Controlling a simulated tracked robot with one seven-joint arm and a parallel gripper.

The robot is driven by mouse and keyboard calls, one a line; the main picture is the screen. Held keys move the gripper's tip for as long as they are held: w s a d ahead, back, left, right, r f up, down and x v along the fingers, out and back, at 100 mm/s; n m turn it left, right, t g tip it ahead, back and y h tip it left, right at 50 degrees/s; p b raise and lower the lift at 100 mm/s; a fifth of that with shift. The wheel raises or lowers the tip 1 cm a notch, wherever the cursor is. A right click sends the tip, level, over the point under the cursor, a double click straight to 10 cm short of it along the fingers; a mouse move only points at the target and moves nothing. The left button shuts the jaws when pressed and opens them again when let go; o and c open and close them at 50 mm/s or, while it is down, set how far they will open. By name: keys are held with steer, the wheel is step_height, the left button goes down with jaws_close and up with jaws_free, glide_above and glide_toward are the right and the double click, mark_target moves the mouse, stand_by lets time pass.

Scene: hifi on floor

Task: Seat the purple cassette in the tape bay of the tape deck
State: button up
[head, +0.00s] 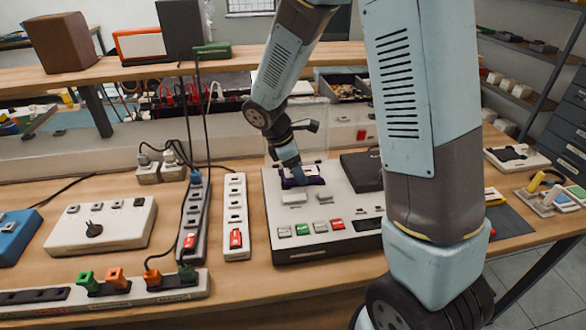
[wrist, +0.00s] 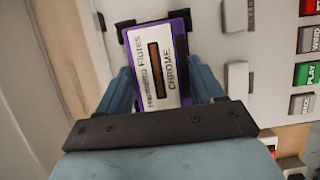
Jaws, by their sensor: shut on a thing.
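The purple cassette (wrist: 187,20) has a white label reading "CHROME" and a dark window, seen close in the wrist view. In the head view the cassette (head: 303,182) shows as a small purple strip at the tape deck's upper left. My gripper (wrist: 165,82) is shut on the cassette, with one blue finger on each side. The light grey tape deck (head: 285,215) lies on the bench under it. Dark pieces of the tape bay (wrist: 125,27) show around the cassette's far end. The cassette covers most of the bay, and I cannot tell whether it is fully down.
Deck buttons (head: 302,229) lie in front of the cassette, some green and red. A dark box (head: 362,170) sits at the deck's back right. A white power strip (head: 235,215) stands just left of the deck. A raised shelf (head: 150,72) runs behind.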

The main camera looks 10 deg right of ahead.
stand_by(0.3)
steer(key=o, duration=1.1)
steer(key=shift+a, duration=0.1)
steer(key=shift+d+r+v, duration=0.15)
steer(key=shift+d+v, duration=0.25)
steer(key=shift+v, duration=2.75)
steer(key=shift+d+r+v, duration=0.2)
steer(key=shift+d+v, duration=0.2)
steer(key=shift+v, duration=2.8)
steer(key=shift+d+r+v, duration=0.15)
steer(key=shift+d+v, duration=0.2)
steer(key=shift+v, duration=2.8)
